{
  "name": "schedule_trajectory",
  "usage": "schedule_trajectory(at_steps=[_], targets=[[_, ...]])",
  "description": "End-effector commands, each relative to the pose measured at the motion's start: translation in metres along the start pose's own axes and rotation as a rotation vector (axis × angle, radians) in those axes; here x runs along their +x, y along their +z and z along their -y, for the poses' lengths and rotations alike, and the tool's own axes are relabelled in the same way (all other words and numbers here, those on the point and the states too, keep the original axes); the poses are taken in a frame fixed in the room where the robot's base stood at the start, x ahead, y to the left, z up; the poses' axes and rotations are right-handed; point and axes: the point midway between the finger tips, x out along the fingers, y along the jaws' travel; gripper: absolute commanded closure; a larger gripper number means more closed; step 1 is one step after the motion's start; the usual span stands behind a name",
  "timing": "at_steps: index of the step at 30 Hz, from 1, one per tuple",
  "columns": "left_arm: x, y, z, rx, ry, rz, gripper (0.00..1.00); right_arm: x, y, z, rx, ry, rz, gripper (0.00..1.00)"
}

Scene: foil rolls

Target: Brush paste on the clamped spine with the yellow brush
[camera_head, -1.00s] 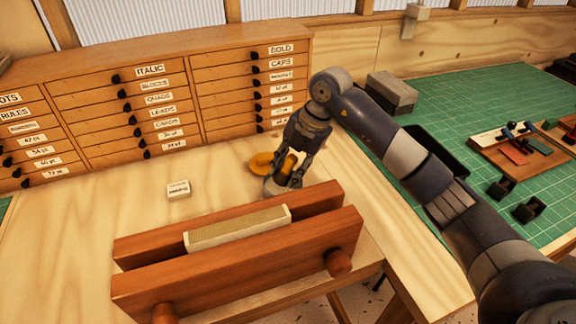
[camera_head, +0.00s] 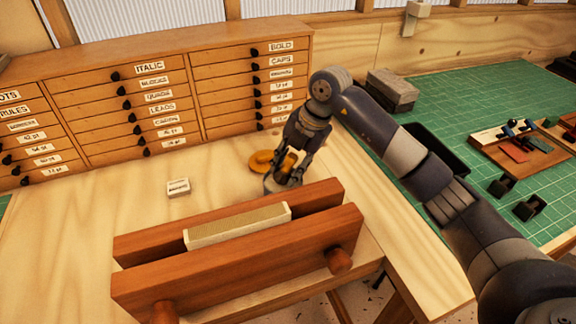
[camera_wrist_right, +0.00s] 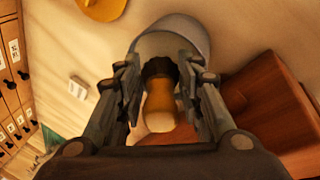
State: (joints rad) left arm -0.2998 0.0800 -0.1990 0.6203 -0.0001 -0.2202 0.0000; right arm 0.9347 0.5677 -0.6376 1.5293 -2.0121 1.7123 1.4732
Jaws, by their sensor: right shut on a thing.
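The clamped spine (camera_head: 238,225) is a pale block with a tan top, held between the two reddish-brown beams of a wooden press (camera_head: 240,258). My right gripper (camera_head: 283,178) is behind the press's right part and is shut on the yellow brush (camera_head: 287,163). In the right wrist view the brush's amber handle (camera_wrist_right: 161,98) sits between the fingers, its dark lower end over a pale grey pot (camera_wrist_right: 185,40). The pot also shows in the head view (camera_head: 270,186), partly hidden by the gripper. My left gripper is not in view.
A yellow-orange disc (camera_head: 262,161) lies behind the pot. A small white labelled box (camera_head: 178,188) lies on the bench left of it. A drawer cabinet (camera_head: 170,90) stands behind. A green mat (camera_head: 490,100) with tools lies at the right. The bench left of the press is clear.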

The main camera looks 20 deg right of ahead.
Motion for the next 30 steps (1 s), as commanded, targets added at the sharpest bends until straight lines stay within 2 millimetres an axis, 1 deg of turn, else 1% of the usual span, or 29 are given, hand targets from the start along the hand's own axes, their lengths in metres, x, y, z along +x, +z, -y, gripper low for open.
schedule_trajectory(at_steps=[3, 20, 30], targets=[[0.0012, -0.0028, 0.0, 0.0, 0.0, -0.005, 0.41, 0.0019, 0.0004, 0.0008, 0.0, 0.0, 0.0, 0.9], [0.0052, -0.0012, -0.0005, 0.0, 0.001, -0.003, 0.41, 0.0083, 0.0012, 0.0029, 0.0, 0.0, 0.0, 0.9], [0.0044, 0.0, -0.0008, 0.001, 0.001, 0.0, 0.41, 0.0079, 0.0012, 0.0028, 0.0, 0.0, 0.0, 0.9]])
